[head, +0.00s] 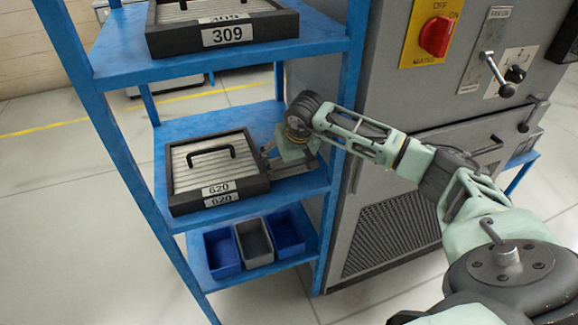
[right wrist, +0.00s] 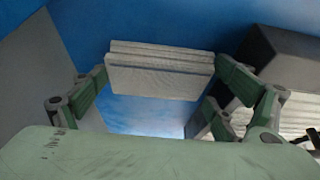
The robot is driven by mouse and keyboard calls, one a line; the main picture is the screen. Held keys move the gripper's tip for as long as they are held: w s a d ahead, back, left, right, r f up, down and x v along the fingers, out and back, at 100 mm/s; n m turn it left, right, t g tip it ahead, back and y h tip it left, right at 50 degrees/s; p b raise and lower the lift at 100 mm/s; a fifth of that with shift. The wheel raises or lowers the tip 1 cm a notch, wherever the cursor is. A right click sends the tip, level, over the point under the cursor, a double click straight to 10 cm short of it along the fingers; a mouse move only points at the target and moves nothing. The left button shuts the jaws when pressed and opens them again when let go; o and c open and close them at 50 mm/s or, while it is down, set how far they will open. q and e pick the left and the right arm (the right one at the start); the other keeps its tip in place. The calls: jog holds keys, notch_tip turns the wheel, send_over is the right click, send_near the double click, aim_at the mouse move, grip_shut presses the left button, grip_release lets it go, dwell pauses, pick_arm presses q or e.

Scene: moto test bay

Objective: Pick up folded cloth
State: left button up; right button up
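The folded cloth (right wrist: 160,75) is a pale grey layered bundle in the right wrist view, against the blue shelf. My right gripper (head: 283,160) is at the right end of the middle shelf, beside the case marked 620. In the right wrist view the fingers of my right gripper (right wrist: 162,78) are wide apart, one on each side of the cloth, their tips close to its edges. I cannot tell whether they press on it. In the head view I cannot make out the cloth by the gripper. My left gripper is not in view.
The blue rack (head: 328,215) has a case marked 309 (head: 222,36) on top, the 620 case (head: 218,175) on the middle shelf, and blue and grey bins (head: 254,243) below. A grey machine (head: 385,235) stands close on the right. Floor is clear at left.

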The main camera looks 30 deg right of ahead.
aim_at(290, 163)
jog(key=c, duration=0.5)
jog(key=shift+c, duration=0.2)
jog(key=shift+r+p, duration=0.4)
jog(key=shift+r, duration=0.2)
notch_tip(290, 163, up, 3)
jog(key=shift+f+p, duration=0.1)
jog(key=shift+p, duration=0.75)
jog(key=s+a+b, duration=0.2)
jog(key=s+a, duration=0.2)
jog(key=s, duration=1.3)
jog(key=shift+s+f, duration=0.25)
jog(key=shift+s, duration=0.05)
